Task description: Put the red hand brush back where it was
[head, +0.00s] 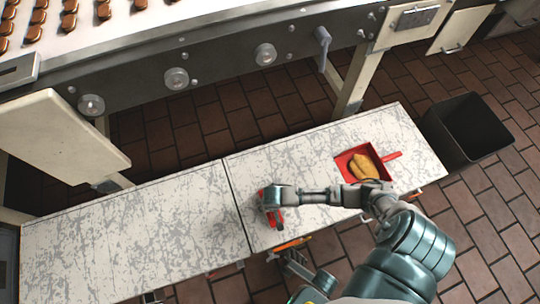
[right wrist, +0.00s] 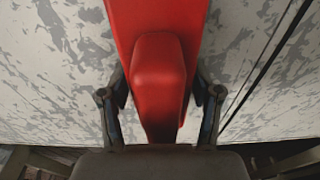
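The red hand brush (head: 268,213) is near the seam in the table, under my right gripper (head: 273,196). In the right wrist view the brush (right wrist: 158,75) fills the middle, its raised red handle pointing toward my palm. My right gripper (right wrist: 160,95) has a finger against each side of it and appears shut on it. I cannot tell whether the brush touches the table. A red dustpan (head: 391,156) with yellow-brown pieces (head: 365,166) in it lies on the right part of the table. My left gripper is not clearly seen.
The scratched white table (head: 130,240) is bare on its left half. A black bin (head: 468,128) stands on the brick floor beyond its right end. A conveyor (head: 190,62) with brown sandwiches runs behind. An orange item (head: 290,243) is at the table's front edge.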

